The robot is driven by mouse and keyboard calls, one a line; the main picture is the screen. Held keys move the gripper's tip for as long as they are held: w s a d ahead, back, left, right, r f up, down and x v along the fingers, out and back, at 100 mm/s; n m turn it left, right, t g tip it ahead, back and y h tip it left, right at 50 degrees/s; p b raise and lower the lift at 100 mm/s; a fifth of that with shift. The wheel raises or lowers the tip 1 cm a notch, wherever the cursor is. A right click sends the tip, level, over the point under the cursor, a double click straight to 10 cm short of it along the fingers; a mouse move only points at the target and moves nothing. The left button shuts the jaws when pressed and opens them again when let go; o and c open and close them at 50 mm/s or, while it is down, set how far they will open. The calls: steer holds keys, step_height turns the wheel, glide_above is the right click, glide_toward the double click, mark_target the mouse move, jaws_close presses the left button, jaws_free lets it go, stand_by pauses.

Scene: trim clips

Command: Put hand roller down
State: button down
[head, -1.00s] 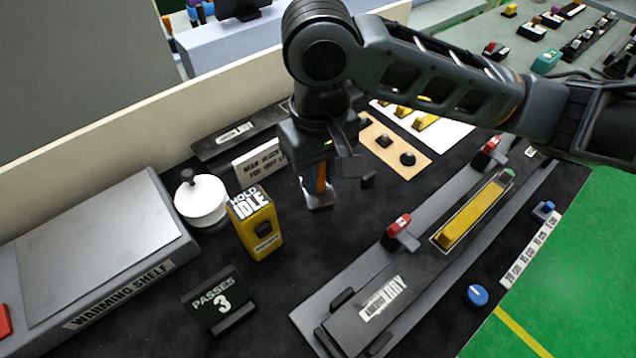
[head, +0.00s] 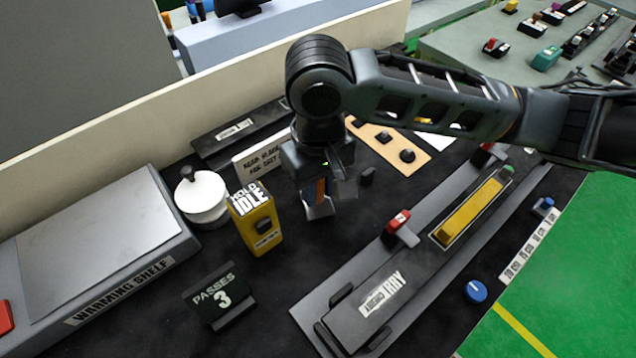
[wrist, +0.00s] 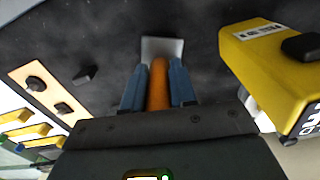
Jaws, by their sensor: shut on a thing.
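My gripper (head: 328,190) is shut on the hand roller and points down over the dark bench top. The roller's orange handle (wrist: 158,88) stands between the two blue-grey fingers in the wrist view. Its pale grey head (wrist: 162,48) shows beyond the fingertips. In the head view the roller's orange handle (head: 320,190) and its pale lower end (head: 318,208) show just below my gripper. I cannot tell whether the roller touches the bench.
A yellow box marked IDLE (head: 258,222) stands close left of the roller. A tray fixture with a yellow bar (head: 470,210) lies to the right. A small black block (head: 368,176) is nearby. Dark bench top is clear in front, beside the PASSES sign (head: 218,297).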

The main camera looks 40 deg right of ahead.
steer(key=shift+s+f, duration=0.1)
steer(key=shift+f, duration=0.35)
steer(key=c, duration=0.9)
jaws_free()
steer(key=shift+r, duration=0.45)
step_height(320, 180, up, 13)
steer(key=shift+f+p, duration=0.2)
steer(key=shift+p, duration=0.2)
